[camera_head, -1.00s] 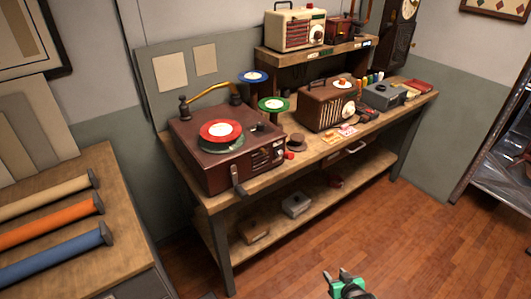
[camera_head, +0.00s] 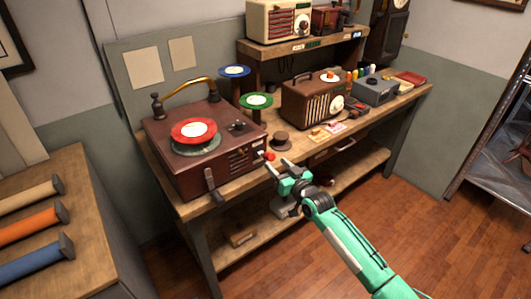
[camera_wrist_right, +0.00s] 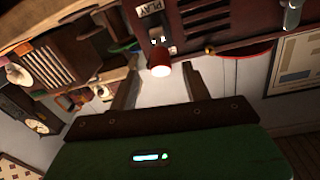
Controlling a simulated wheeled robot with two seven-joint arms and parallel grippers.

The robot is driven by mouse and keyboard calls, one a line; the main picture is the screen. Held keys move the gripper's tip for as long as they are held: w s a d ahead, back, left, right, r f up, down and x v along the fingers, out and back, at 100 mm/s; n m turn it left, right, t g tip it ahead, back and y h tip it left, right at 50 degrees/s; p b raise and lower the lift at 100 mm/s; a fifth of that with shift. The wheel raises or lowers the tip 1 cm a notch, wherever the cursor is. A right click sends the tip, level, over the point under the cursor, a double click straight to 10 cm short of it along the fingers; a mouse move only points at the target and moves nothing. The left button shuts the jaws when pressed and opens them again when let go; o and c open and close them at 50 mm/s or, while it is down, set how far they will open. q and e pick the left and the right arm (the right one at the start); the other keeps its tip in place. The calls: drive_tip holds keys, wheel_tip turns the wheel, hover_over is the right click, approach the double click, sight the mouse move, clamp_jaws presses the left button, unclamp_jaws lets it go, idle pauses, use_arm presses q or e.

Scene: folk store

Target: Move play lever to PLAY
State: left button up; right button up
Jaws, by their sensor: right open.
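A dark red record player (camera_head: 165,140) with a red record (camera_head: 194,131) stands on the left end of the workbench. A red-tipped lever (camera_head: 270,156) sticks out at its front right corner. In the right wrist view the red knob (camera_wrist_right: 160,69) shows beside a PLAY label (camera_wrist_right: 150,10). My right gripper (camera_head: 279,166) is open, just in front of and slightly below the knob. In the right wrist view the knob appears between the two fingertips (camera_wrist_right: 161,80), with no clear contact. My left gripper is not in view.
A grey-handled crank (camera_head: 211,183) hangs on the player's front. A brown hat-like object (camera_head: 282,140), a brown radio (camera_head: 311,100) and a green disc stand (camera_head: 256,101) are to the right. The bench's lower shelf (camera_head: 235,260) lies below my gripper.

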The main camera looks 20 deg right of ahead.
sight(266, 154)
drive_tip(key=x, duration=0.7)
drive_tip(key=shift+w+a+p, duration=0.1)
drive_tip(key=shift+w+p, duration=0.2)
drive_tip(key=shift+p, duration=0.05)
drive_tip(key=shift+f, duration=0.1)
clamp_jaws()
